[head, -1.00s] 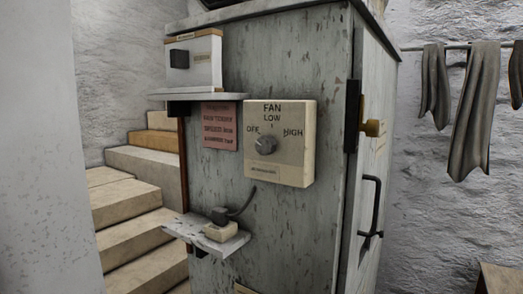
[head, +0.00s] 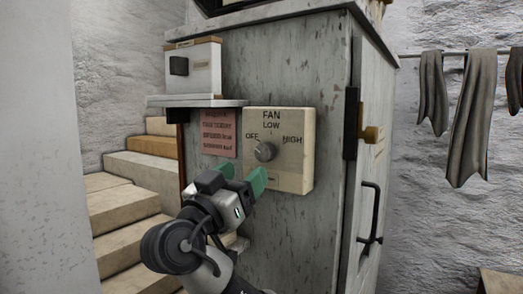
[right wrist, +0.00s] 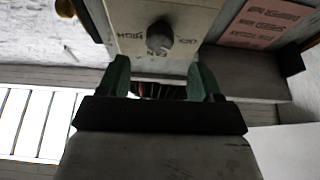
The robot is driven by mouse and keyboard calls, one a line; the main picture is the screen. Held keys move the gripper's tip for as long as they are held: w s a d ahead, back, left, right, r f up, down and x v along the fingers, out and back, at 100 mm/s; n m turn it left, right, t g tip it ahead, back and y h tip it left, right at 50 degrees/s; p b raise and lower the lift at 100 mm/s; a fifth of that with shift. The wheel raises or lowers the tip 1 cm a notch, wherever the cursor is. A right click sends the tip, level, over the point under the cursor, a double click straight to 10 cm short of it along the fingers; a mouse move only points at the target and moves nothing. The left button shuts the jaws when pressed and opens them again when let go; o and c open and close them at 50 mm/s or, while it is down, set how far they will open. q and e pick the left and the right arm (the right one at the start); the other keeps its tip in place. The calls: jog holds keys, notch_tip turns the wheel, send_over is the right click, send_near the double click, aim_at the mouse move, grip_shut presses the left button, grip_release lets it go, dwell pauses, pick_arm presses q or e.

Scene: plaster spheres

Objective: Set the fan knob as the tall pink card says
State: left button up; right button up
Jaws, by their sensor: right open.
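The fan panel (head: 301,172) is a cream box on the grey cabinet, marked OFF at left, LOW at top and HIGH at right. Its round grey knob (head: 265,151) sits in the middle; I cannot tell which mark it points to. The knob also shows in the right wrist view (right wrist: 160,38), just beyond the fingertips. The tall pink card (head: 218,132) hangs left of the panel; its print is too small to read. My right gripper (head: 242,174), with green fingers, is open and empty, in front of the panel below the knob. My left gripper is out of view.
A shelf (head: 197,101) with a white switch box (head: 194,67) juts out above the card. A lower ledge (head: 238,246) is partly hidden by my right arm. The cabinet door has a black handle (head: 370,213). Stone steps (head: 125,205) rise at left.

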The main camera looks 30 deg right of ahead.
aim_at(262, 156)
jog(key=p+x, duration=0.2)
jog(key=x, duration=0.4)
jog(key=shift+d, duration=0.15)
jog(key=shift+w+d+r, duration=0.15)
jog(key=shift+w+d, duration=0.1)
jog(key=shift+d, duration=0.2)
